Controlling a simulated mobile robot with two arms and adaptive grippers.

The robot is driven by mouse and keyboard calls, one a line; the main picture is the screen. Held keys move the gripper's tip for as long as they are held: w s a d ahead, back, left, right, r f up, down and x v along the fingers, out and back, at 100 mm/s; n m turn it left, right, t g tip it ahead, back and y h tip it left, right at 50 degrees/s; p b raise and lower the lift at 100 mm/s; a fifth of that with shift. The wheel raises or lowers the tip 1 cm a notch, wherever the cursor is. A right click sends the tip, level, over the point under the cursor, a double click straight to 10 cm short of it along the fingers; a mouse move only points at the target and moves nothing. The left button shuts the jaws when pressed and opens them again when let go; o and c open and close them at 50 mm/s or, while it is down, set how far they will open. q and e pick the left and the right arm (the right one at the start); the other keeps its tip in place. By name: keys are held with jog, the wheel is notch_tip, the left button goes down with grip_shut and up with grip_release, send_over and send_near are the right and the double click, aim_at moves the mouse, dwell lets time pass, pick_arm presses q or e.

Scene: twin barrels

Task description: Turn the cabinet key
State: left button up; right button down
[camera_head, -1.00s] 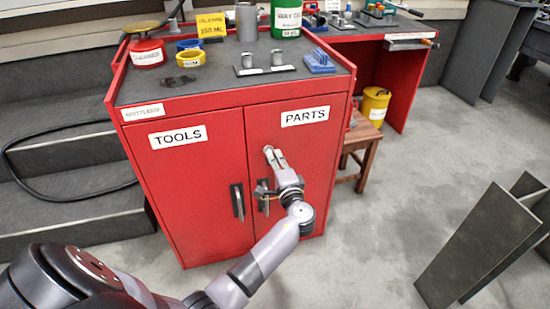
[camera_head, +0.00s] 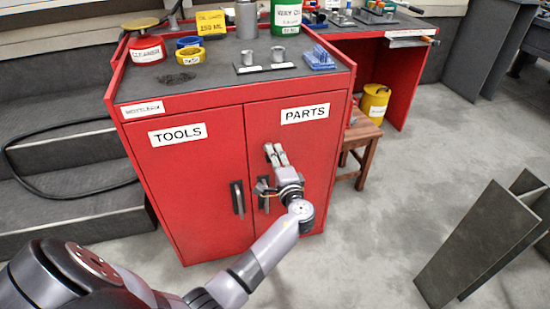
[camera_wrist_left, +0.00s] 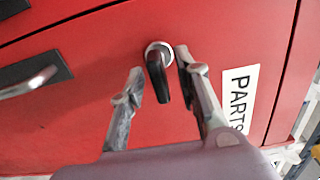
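The red cabinet (camera_head: 190,210) has two shut doors, labelled TOOLS and PARTS. In the left wrist view, the black key (camera_wrist_left: 158,78) sits in a round silver lock (camera_wrist_left: 158,50) on the PARTS door. My left gripper (camera_head: 276,152) is at the upper part of that door. In the left wrist view its two fingers (camera_wrist_left: 160,68) are apart, one on each side of the key. A gap shows on the left of the key; the right finger is close to it, and I cannot tell whether it touches. In the head view I cannot make out the key. My right gripper is not in view.
Two dark door handles, the left one (camera_head: 237,199) and the right one (camera_head: 262,194), are beside my left wrist. Cans, rings and tools stand on the cabinet top (camera_head: 215,84). A wooden stool (camera_head: 362,143) is right of the cabinet. Grey panels (camera_head: 480,245) stand on the floor at right.

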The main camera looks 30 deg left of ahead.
pick_arm(q)
jog(key=v, duration=1.2)
jog(key=shift+s, duration=0.1)
